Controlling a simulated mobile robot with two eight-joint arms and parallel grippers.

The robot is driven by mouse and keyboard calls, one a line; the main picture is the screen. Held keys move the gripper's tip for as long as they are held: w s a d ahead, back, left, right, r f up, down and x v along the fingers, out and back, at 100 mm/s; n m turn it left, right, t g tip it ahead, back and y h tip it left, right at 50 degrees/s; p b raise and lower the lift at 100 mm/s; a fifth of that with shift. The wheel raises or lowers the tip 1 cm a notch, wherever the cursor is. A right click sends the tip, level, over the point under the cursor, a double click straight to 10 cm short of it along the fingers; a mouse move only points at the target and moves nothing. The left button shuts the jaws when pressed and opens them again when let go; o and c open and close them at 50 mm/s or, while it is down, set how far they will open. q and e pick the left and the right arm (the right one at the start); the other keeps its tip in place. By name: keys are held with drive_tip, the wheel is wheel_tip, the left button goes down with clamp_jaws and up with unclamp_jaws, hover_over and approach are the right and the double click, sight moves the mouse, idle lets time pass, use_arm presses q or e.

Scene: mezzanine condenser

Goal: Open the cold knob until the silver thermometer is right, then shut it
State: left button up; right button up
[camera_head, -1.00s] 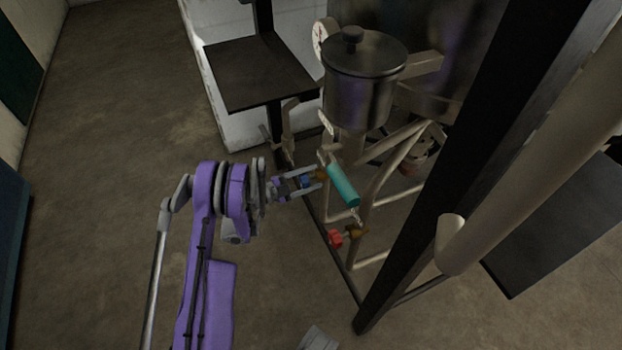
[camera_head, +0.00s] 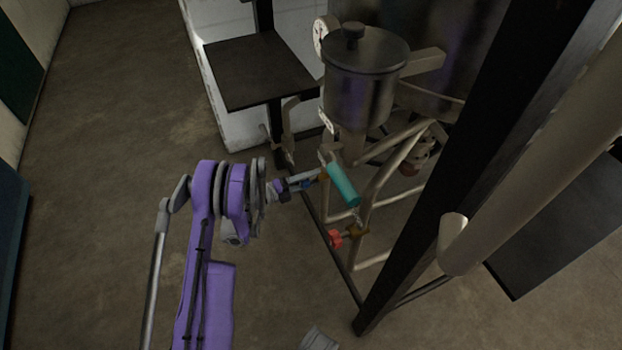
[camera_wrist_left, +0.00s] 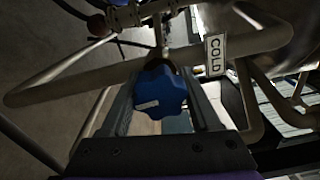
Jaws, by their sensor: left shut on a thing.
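The blue cold knob (camera_wrist_left: 159,92) with a white mark sits between the two fingers of my left gripper (camera_wrist_left: 160,108) in the left wrist view. A white COLD label (camera_wrist_left: 215,55) is beside it on the pipe. In the head view my left gripper (camera_head: 308,181) is shut on the knob, and the fingers mostly hide its blue edge (camera_head: 305,186). A round white-faced dial (camera_head: 321,36), partly behind the lidded metal pot, may be the silver thermometer; its reading is too small to tell.
A teal cylinder (camera_head: 343,186) hangs just right of the gripper. A red knob (camera_head: 335,238) is below it. The metal pot (camera_head: 358,90) stands above, on pale pipes. A black post (camera_head: 450,190) rises at right. The floor at left is clear.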

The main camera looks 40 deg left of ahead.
use_arm(q)
drive_tip(key=shift+m, duration=0.6)
drive_tip(key=o, duration=1.4)
drive_tip(key=shift+c, duration=0.2)
drive_tip(key=p+v, duration=0.1)
drive_tip(key=v, duration=1)
drive_tip(key=shift+a, duration=0.1)
